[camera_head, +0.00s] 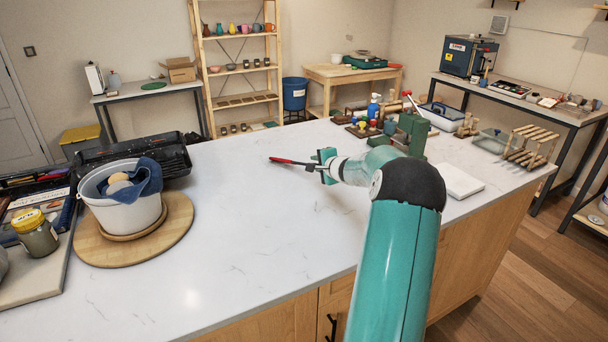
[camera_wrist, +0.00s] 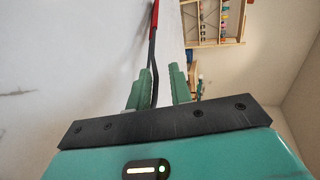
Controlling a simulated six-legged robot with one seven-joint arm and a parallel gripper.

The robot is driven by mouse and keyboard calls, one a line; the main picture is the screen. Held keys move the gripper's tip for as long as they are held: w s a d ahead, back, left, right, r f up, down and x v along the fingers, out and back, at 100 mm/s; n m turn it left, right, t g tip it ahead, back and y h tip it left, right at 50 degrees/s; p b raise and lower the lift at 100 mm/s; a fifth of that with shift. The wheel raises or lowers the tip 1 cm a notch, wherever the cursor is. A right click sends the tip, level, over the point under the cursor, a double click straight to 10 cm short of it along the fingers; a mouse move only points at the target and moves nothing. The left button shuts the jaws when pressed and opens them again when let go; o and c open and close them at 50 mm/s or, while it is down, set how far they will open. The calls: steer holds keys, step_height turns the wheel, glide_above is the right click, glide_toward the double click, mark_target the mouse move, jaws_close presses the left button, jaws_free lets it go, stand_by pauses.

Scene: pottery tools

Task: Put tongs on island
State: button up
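The tongs (camera_head: 290,162) are a thin dark tool with a red end. In the head view they extend left from my gripper (camera_head: 326,166), over the white island top (camera_head: 225,240). In the wrist view the tongs (camera_wrist: 152,60) run between the two green fingers of my gripper (camera_wrist: 163,88), closer to the left finger. The fingers stand apart, with a visible gap between the tongs and the right finger. The near end of the tongs is partly hidden by the gripper. I cannot tell whether the tongs touch the island top.
A white bucket (camera_head: 124,212) with a blue cloth stands on a round wooden board (camera_head: 90,250) at the left. A black tray (camera_head: 135,155) lies behind it. Bottles and wooden tools crowd the island's far right. The middle of the island is clear.

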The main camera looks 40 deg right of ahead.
steer(key=v, duration=0.8)
stand_by(0.4)
steer(key=shift+s+r, duration=0.1)
step_height(320, 180, up, 7)
steer(key=s, duration=0.2)
steer(key=shift+s+a, duration=0.25)
steer(key=shift+a, duration=0.15)
